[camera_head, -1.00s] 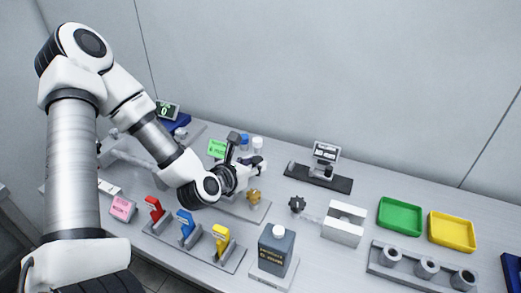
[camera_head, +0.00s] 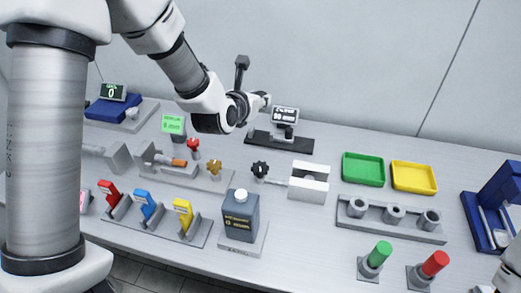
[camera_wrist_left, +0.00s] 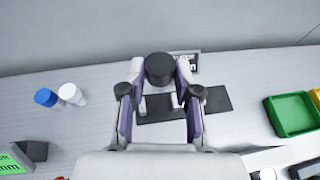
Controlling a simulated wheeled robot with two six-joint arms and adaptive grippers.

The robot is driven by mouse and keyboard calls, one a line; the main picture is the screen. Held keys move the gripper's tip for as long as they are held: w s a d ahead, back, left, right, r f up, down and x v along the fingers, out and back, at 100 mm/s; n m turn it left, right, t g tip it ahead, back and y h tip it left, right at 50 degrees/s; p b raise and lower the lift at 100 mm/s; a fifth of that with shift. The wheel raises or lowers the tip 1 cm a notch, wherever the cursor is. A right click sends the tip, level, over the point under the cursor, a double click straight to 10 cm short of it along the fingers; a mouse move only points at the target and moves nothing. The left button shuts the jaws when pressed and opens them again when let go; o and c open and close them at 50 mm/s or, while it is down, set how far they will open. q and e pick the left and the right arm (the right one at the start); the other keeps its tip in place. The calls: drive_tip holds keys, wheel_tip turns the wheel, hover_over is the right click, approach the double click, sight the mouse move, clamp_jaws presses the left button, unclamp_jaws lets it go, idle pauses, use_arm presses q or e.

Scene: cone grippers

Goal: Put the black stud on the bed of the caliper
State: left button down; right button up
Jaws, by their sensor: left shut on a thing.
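The black stud (camera_wrist_left: 159,68) is between the fingertips of my left gripper (camera_wrist_left: 160,88), which is shut on it, as the left wrist view shows. In the head view my left gripper (camera_head: 264,99) is above the back of the bench, and the stud cannot be made out there. The caliper (camera_head: 285,116), with a small display and a black base (camera_head: 299,144), stands just beyond and to the right of the gripper. In the wrist view the caliper's base (camera_wrist_left: 215,98) lies below and behind the stud, partly covered by the fingers. My right gripper is not seen.
A green tray (camera_head: 363,169) and a yellow tray (camera_head: 414,177) lie to the right. A grey block (camera_head: 309,183) and a black knob (camera_head: 260,169) stand in front of the caliper. In the wrist view, blue and white caps (camera_wrist_left: 57,95) are at the left.

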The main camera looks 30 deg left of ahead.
use_arm(q)
wheel_tip(320, 180, down, 9)
drive_tip(key=shift+w+d, duration=0.1)
drive_tip(key=shift+w, duration=0.05)
drive_tip(key=shift+f, duration=0.3)
drive_tip(key=c, duration=0.8)
unclamp_jaws()
